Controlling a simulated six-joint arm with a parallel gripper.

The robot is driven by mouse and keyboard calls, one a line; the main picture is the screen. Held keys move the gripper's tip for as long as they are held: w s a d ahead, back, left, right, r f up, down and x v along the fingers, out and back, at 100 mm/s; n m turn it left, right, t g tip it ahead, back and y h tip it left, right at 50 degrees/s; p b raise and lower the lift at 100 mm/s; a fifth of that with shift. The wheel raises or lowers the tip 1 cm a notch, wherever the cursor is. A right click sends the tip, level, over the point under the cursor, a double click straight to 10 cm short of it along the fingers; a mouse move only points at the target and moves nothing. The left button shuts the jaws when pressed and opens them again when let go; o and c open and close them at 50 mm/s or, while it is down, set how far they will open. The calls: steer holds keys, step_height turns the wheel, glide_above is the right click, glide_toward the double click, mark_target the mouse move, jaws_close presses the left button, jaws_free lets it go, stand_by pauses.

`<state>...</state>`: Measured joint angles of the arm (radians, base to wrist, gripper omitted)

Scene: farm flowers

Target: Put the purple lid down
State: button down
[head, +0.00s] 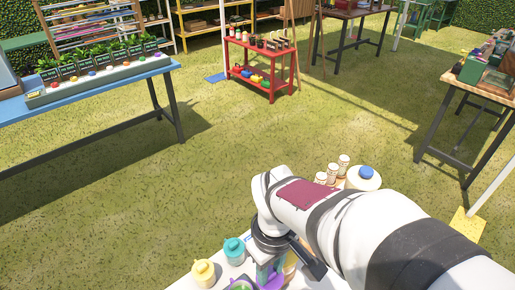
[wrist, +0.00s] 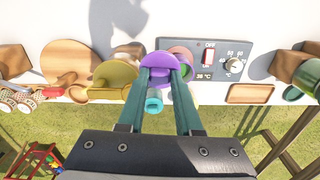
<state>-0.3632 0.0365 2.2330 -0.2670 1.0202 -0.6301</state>
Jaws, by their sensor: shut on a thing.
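The purple lid (wrist: 160,60) is between the fingertips of my gripper (wrist: 164,72) in the wrist view, and the fingers are shut on it. In the head view the purple lid (head: 271,282) shows low in the picture, below my gripper (head: 272,268) and partly cut off by the frame. It is over or near the white table; I cannot tell whether it touches anything. A pinkish round thing (wrist: 183,52) shows partly hidden behind the lid. A small teal thing (wrist: 153,103) shows between the fingers.
A yellow jar (head: 203,272) and a teal jar (head: 234,250) stand left of my gripper in the head view. In the wrist view, a grey control panel (wrist: 222,75) is right of the lid, an olive pot (wrist: 112,78) left, and a round wooden board (wrist: 70,62) farther left.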

steer(key=d+r, duration=0.3)
steer(key=d, duration=0.2)
steer(key=w+d+r+m, duration=0.3)
steer(key=w+r+m, duration=0.25)
steer(key=w, duration=0.55)
steer(key=w+a+f+n, duration=0.3)
steer(key=a+f+n, duration=0.2)
steer(key=a+f, duration=0.15)
steer(key=w+a+f+n, duration=0.4)
steer(key=a+f+n, duration=0.15)
steer(key=f, duration=0.25)
steer(key=shift+y, duration=0.3)
steer(key=f, duration=0.9)
steer(key=shift+s+d+f, duration=0.15)
steer(key=shift+d+f, duration=0.2)
steer(key=shift+f, duration=0.05)
steer(key=shift+f, duration=0.15)
steer(key=c, duration=0.6)
jaws_free()
